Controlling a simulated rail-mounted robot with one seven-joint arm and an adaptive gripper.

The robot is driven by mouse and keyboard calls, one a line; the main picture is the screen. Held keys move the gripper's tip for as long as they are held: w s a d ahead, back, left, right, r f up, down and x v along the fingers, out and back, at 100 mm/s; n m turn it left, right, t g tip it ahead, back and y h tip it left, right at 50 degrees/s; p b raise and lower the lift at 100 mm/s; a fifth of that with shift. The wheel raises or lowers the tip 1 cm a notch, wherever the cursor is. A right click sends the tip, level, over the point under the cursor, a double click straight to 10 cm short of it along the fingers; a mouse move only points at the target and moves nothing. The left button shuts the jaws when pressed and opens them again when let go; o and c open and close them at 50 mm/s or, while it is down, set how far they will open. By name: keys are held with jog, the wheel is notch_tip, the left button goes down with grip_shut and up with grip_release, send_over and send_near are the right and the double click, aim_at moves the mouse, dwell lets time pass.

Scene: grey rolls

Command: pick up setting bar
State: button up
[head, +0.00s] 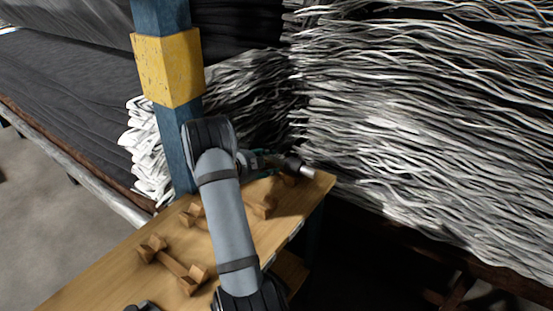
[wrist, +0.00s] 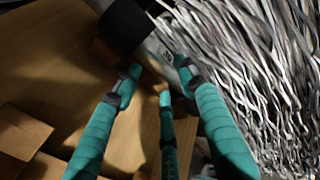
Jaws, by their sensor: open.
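The setting bar shows in the wrist view as a black rounded end (wrist: 125,24) joined to a silver metal body (wrist: 156,52). It lies at the table's far end, apparently on a wooden rest. In the head view, a silver bar end (head: 299,166) shows just right of my gripper (head: 266,160). My gripper's teal fingers (wrist: 157,80) are open in the wrist view, with their tips close to the bar's metal body. I cannot tell whether any fingertip touches it. My arm and wrist hide part of this area in the head view.
The wooden table (head: 100,285) carries wooden cradles, one at front left (head: 172,265) and another (head: 265,207) nearer the bar. A blue post with a yellow band (head: 168,68) stands close behind. Stacked grey strands (head: 420,130) rise just beyond the table's right end.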

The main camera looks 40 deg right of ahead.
aim_at(273, 161)
jog(key=p+x, duration=0.1)
jog(key=x, duration=0.4)
jog(key=shift+s, duration=0.1)
jog(key=shift+r, duration=0.1)
jog(key=c, duration=0.3)
grip_shut()
